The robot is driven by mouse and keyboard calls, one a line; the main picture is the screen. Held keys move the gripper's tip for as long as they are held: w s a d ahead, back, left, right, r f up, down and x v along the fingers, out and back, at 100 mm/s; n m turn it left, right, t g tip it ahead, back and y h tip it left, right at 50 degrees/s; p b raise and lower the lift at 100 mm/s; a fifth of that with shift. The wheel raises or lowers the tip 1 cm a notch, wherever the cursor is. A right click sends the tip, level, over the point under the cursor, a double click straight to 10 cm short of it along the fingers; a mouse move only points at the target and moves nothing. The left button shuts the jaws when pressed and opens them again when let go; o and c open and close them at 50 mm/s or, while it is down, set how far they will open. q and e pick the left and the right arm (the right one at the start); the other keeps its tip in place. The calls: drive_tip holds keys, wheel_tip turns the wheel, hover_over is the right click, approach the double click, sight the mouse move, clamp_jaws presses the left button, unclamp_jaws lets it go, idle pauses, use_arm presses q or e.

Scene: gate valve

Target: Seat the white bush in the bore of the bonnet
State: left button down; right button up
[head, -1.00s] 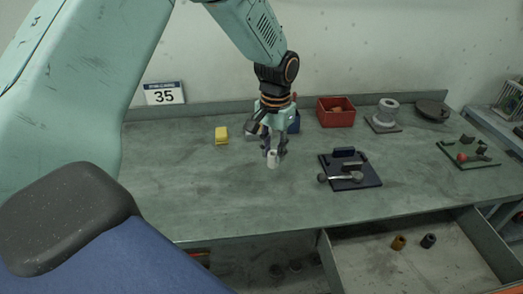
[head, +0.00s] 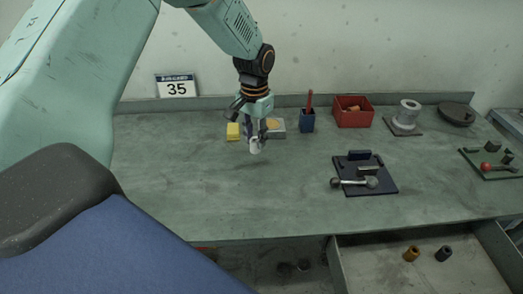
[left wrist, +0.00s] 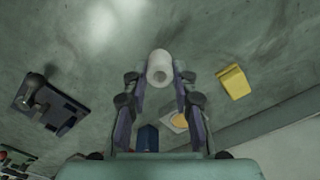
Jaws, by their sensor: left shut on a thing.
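My left gripper (head: 256,136) is shut on the white bush (head: 255,146) and holds it above the left-middle of the bench. A grey flanged cylinder (head: 406,115), which looks like the bonnet, stands upright on a dark plate at the back right of the bench. An opening shows in its top. The gripper is well to the left of it and apart from it. My right gripper is not in view.
A yellow block (head: 233,131), a grey tray with a yellow patch (head: 276,128), a blue cup (head: 307,121) and a red bin (head: 353,112) stand along the back. A dark fixture plate (head: 365,174) lies right of centre. The front left of the bench is clear.

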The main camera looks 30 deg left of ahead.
sight(255, 151)
use_arm(q)
drive_tip(key=f, duration=0.5)
drive_tip(key=shift+w+a, duration=0.15)
drive_tip(key=shift+w, duration=0.05)
drive_tip(key=shift+s+f, duration=0.1)
drive_tip(key=shift+f, duration=0.15)
drive_tip(key=shift+a+f, duration=0.1)
drive_tip(key=shift+f, duration=0.05)
drive_tip(key=c, duration=1.5)
unclamp_jaws()
drive_tip(key=shift+f, duration=0.2)
drive_tip(key=shift+c, duration=0.2)
drive_tip(key=o, duration=0.3)
drive_tip(key=shift+r, duration=0.1)
drive_tip(key=shift+o, duration=0.8)
drive_tip(key=shift+r, duration=0.15)
